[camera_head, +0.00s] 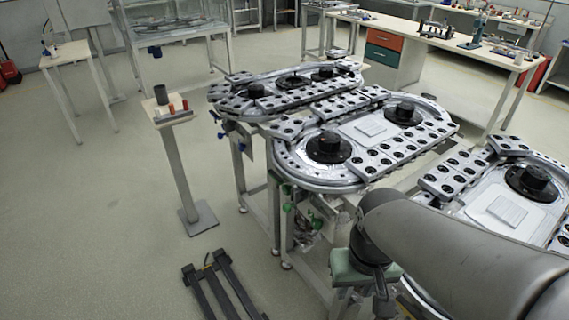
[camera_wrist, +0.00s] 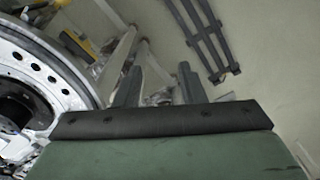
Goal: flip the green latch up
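Small green parts (camera_head: 287,207) show on the side of the middle ring-track table, below its near left corner. Another green part (camera_head: 317,223) sits just to the right. They are too small for me to tell which is the latch or how it is turned. My gripper's two fingers (camera_wrist: 159,72) stand apart in the wrist view, with nothing seen held between them. In the head view my gripper is to the right of and nearer than the green parts, its fingers not clear. I cannot make out the latch in the wrist view.
The ring track (camera_head: 325,178) with black round hubs runs above the metal frame. A table leg and frame stand close to my gripper. A black floor stand (camera_head: 222,285) lies at the lower left, and a small pedestal table (camera_head: 170,108) stands behind it. Open floor lies left.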

